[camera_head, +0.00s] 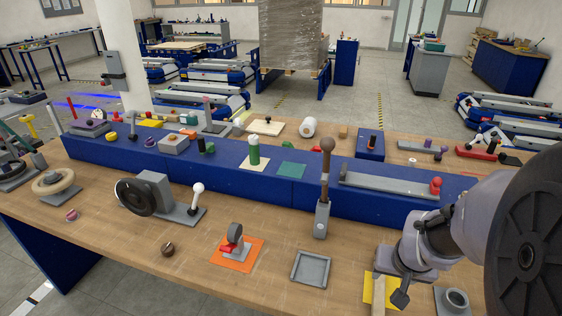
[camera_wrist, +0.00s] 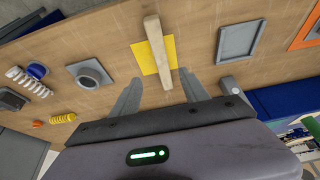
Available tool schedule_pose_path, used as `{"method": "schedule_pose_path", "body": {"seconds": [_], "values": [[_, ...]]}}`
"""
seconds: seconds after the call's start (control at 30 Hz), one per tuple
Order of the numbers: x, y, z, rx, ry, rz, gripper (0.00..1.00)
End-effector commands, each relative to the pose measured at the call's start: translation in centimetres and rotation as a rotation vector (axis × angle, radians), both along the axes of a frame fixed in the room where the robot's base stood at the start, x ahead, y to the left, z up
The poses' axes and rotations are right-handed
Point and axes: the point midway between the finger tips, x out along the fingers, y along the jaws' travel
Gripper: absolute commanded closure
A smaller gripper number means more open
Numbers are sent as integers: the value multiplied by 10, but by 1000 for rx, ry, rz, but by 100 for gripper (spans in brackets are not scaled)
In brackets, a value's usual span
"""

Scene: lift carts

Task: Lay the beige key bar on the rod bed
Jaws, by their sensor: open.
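The beige key bar (camera_wrist: 155,42) lies across a yellow mat (camera_wrist: 166,56) on the wooden table. In the head view the bar (camera_head: 378,296) is near the front edge, partly hidden by my arm. My gripper (camera_wrist: 160,77) is open above the table, its two fingers apart, with the near end of the bar showing between them. The fingers do not appear to touch the bar. In the head view my gripper (camera_head: 393,284) is beside the mat. A long grey channel with a red knob (camera_head: 388,184) lies on the blue riser; I cannot tell whether it is the rod bed.
A grey square tray (camera_head: 311,269) is left of the mat, and an orange mat with a red-handled piece (camera_head: 236,251) is farther left. A grey ring block (camera_head: 455,300) stands right of the mat. A brown-handled lever (camera_head: 323,205) rises before the blue riser (camera_head: 215,163).

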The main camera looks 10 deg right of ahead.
Motion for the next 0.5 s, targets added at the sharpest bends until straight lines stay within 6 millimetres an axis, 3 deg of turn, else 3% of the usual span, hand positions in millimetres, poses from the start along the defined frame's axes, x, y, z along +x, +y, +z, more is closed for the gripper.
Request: {"method": "schedule_pose_path", "body": {"seconds": [0.03, 0.1, 0.33, 0.5], "values": [[4, -2, -23, 2, 4, 1, 47], [11, -6, -40, 3, 3, 1, 47], [24, -14, -67, 1, 0, 0, 47], [41, -22, -97, 2, 1, 1, 47]]}}
